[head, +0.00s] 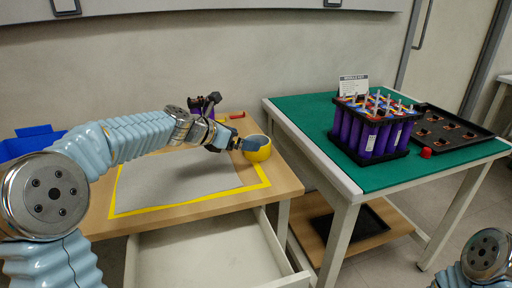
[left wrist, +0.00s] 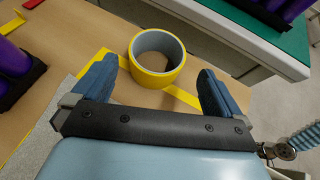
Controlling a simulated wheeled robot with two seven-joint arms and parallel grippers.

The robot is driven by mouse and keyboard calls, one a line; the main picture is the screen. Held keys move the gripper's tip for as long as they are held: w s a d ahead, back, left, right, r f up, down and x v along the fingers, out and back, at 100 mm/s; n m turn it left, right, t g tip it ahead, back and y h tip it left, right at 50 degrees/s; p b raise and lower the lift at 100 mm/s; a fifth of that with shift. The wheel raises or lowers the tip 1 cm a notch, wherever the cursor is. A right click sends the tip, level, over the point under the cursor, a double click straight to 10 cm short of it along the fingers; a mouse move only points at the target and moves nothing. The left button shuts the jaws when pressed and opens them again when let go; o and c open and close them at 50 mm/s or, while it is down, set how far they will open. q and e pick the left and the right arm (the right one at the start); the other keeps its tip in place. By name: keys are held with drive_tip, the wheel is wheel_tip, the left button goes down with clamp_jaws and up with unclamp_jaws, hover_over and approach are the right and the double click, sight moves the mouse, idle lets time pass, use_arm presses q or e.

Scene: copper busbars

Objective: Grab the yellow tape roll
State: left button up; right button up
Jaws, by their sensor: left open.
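The yellow tape roll (head: 257,148) stands on the wooden table at the right end of the grey mat, by the yellow border. In the left wrist view the tape roll (left wrist: 158,60) lies flat, with its grey inner ring facing up. My left gripper (head: 240,145) is at the roll's left side in the head view. In the left wrist view my left gripper (left wrist: 157,88) is open, with a blue finger on each side and the roll just ahead, between and beyond the tips. My right gripper is out of view.
A purple-and-black object (head: 205,104) and a red item (head: 237,115) are at the table's back. A blue bin (head: 35,140) is at left. An open drawer (head: 215,250) is below. The green-topped table (head: 305,130) at right holds a purple battery module (head: 370,130) and black tray (head: 450,125).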

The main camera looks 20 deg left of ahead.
sight(265, 142)
use_arm(q)
drive_tip(key=x, duration=0.7)
drive_tip(key=shift+w, duration=0.35)
